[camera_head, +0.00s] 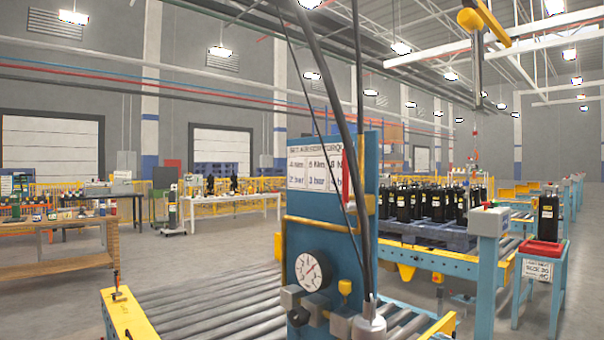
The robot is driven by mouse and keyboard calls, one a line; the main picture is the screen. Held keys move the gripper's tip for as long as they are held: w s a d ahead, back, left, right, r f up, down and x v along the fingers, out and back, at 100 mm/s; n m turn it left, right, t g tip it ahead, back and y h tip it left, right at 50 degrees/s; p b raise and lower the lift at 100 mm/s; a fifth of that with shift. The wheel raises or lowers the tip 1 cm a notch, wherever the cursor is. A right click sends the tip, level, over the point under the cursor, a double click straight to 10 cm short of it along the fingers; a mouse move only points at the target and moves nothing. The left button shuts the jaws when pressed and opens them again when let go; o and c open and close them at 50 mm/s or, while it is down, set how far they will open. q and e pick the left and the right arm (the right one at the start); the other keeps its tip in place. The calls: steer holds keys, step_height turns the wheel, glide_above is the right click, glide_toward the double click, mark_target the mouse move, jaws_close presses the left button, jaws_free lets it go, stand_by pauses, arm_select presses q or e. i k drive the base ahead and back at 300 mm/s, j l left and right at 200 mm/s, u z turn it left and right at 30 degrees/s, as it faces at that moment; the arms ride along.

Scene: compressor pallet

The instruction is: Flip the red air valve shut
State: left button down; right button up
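A blue post (318,240) stands close in front, with a round white pressure gauge (312,271) on its lower part. Grey block fittings (315,312) run below the gauge, with a small yellow knob (345,287) above them. A narrow red piece (371,190) shows at the post's right edge, partly behind dark hoses; I cannot tell whether it is the valve's handle. No other red valve is clear. Neither of my grippers is in view.
Dark hoses (345,110) hang in front of the post and its sign (314,170). A roller conveyor (215,305) runs behind it. Black compressors (425,203) stand on a blue pallet (440,238) at right. A wooden bench (60,262) is at left.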

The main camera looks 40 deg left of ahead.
mark_target(349, 205)
steer(key=j, duration=0.65)
steer(key=k+j, duration=0.1)
steer(key=j, duration=0.55)
